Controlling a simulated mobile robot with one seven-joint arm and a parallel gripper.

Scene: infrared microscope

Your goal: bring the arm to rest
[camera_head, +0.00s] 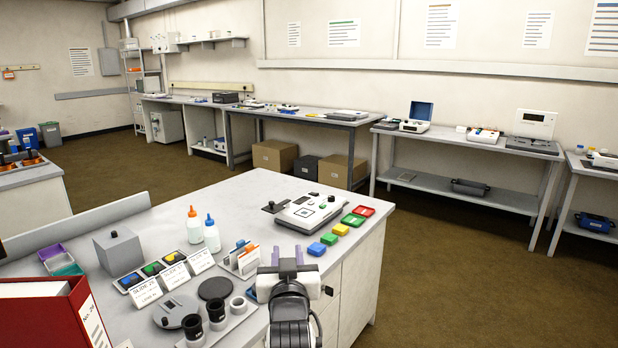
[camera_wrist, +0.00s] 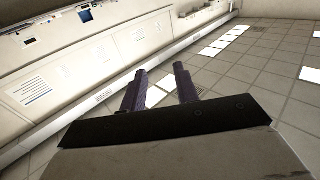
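My gripper (camera_head: 287,260) is in the lower middle of the head view, raised in front of the near bench's right edge. Its two purple fingers stand apart with nothing between them. In the wrist view my gripper (camera_wrist: 161,84) shows the same two fingers, open and empty, against the wall and tiled ceiling. My dark arm link shows below the gripper in the head view and hides part of the bench edge. No object touches the fingers in either view.
The near bench (camera_head: 345,250) carries a white instrument (camera_head: 308,212), coloured blocks, two dropper bottles, labelled slide holders, a grey box (camera_head: 119,250) and black eyepieces (camera_head: 193,327). A red binder (camera_head: 50,318) stands at the lower left. Brown floor (camera_head: 450,280) is clear at the right.

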